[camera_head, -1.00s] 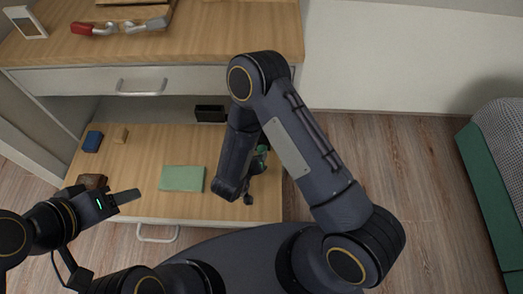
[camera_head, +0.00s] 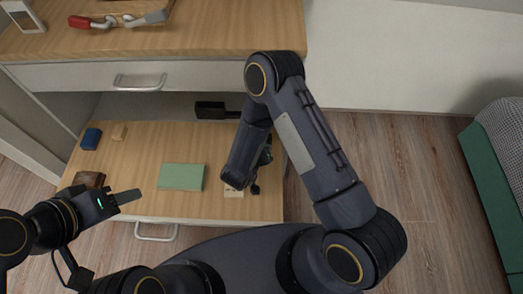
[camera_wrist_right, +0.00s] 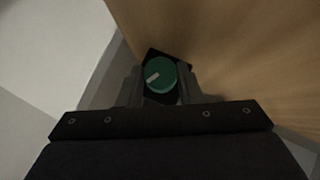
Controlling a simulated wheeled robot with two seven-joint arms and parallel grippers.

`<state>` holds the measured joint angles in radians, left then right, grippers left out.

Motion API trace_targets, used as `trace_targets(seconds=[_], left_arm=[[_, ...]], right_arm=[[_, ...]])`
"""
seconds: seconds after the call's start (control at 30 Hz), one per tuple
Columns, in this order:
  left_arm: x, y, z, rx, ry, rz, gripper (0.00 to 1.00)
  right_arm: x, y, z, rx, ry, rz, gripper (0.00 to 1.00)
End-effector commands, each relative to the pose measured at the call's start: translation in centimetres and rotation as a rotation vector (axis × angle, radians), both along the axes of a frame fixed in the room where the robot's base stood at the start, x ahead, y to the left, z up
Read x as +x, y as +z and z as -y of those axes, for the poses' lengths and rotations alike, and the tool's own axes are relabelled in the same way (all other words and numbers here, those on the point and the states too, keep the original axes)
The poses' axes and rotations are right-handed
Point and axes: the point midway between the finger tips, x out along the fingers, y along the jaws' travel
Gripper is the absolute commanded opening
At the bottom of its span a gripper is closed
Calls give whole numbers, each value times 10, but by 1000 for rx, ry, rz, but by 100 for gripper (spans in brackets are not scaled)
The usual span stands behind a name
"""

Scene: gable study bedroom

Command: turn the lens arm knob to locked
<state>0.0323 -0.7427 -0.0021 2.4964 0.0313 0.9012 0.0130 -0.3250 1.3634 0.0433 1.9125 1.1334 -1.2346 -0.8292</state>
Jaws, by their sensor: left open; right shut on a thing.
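The lens arm knob (camera_wrist_right: 160,74) is a round green knob with a white pointer mark, on a dark mount. In the right wrist view the pointer aims to the lower left. My right gripper (camera_wrist_right: 161,84) is shut on the knob, one finger on each side. In the head view my right arm mostly hides the gripper and knob, near the right edge of the wooden board. I cannot read any locked marking. My left gripper (camera_head: 126,197) is open and empty above the board's front left.
On the wooden surface (camera_head: 140,150) lie a green book (camera_head: 182,177), a blue block (camera_head: 91,139), a small wooden block (camera_head: 119,132), a brown box (camera_head: 88,180) and a black holder (camera_head: 210,110). A pale socket-like plate (camera_head: 233,190) sits beside my right arm.

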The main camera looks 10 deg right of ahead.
Motion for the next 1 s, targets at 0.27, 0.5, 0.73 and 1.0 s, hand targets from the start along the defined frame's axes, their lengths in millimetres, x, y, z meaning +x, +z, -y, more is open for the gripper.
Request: trace_targets(seconds=[0.27, 0.5, 0.73, 1.0], left_arm=[[0, 0, 0, 0, 0, 0, 50], [0, -4, 0, 0, 0, 0, 50], [0, -22, 0, 0, 0, 0, 50], [0, -60, 0, 0, 0, 0, 50]], right_arm=[[-1, 0, 1, 48, 0, 12, 9], [-2, 0, 3, 192, 0, 52, 9], [-3, -4, 6, 396, -1, 109, 9], [-3, -7, 9, 643, -3, 183, 9]])
